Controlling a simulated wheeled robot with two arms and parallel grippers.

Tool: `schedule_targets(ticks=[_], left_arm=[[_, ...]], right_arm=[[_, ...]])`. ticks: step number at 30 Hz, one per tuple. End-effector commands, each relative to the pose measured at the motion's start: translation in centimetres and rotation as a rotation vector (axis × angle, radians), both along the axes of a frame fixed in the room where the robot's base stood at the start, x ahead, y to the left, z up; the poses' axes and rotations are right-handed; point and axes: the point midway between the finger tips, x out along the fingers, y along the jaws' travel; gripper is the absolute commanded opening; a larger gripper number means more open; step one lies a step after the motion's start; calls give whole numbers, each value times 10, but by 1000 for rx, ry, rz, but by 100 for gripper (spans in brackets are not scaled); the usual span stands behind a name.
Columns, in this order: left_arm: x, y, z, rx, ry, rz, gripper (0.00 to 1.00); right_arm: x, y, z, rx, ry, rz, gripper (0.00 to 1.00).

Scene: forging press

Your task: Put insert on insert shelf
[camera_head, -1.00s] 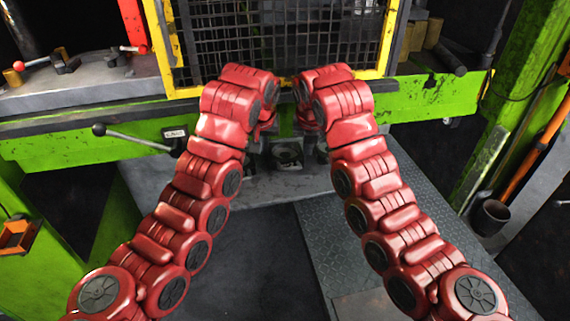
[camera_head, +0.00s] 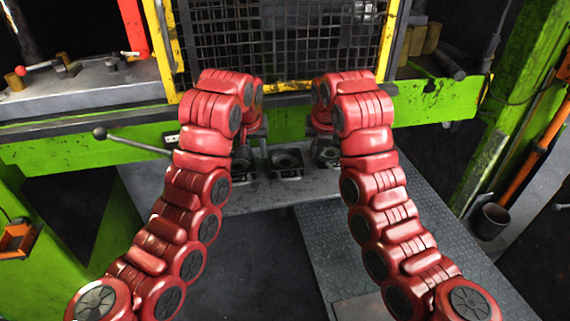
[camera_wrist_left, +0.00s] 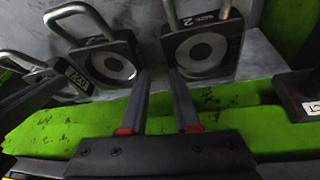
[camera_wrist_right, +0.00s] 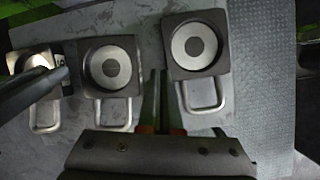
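Three square dark inserts with ring-shaped centres and metal loop handles sit in a row on a grey plate (camera_head: 255,198), which may be the insert shelf. They are the left insert (camera_head: 240,167), the middle insert (camera_head: 286,164) and the right insert (camera_head: 328,155). In the left wrist view, my left gripper (camera_wrist_left: 159,78) is open and empty, its fingertips near the lower edge of an insert marked "SIZE 2" (camera_wrist_left: 220,68).
A green press beam (camera_head: 80,147) runs behind the arms, with a ball-ended lever (camera_head: 135,142) at left. A yellow-framed mesh guard (camera_head: 285,35) stands above. A patterned metal plate (camera_head: 335,235) lies at right.

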Motion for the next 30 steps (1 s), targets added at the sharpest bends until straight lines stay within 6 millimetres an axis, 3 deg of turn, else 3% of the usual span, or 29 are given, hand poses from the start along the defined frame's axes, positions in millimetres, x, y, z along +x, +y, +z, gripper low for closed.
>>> schedule_targets(ticks=[1, 4, 5, 16, 24, 30], left_arm=[[-4, 2, -3, 6, 20, 2, 30], [-5, 2, -3, 7, 22, 2, 30], [-5, 2, -3, 7, 23, 2, 30], [-5, 3, 1, 7, 21, 4, 30], [-13, 8, 22, 14, 17, 8, 30], [-21, 7, 50, 9, 8, 6, 30]], right_arm=[[-6, -2, -4, -7, 29, -2, 11], [-6, -2, -4, -8, 29, -2, 29], [-6, -2, -4, -8, 29, -2, 30], [-6, -3, -4, -8, 29, -3, 30], [-6, -3, -4, -8, 29, -3, 30], [-6, -3, -4, -8, 29, -3, 30]])
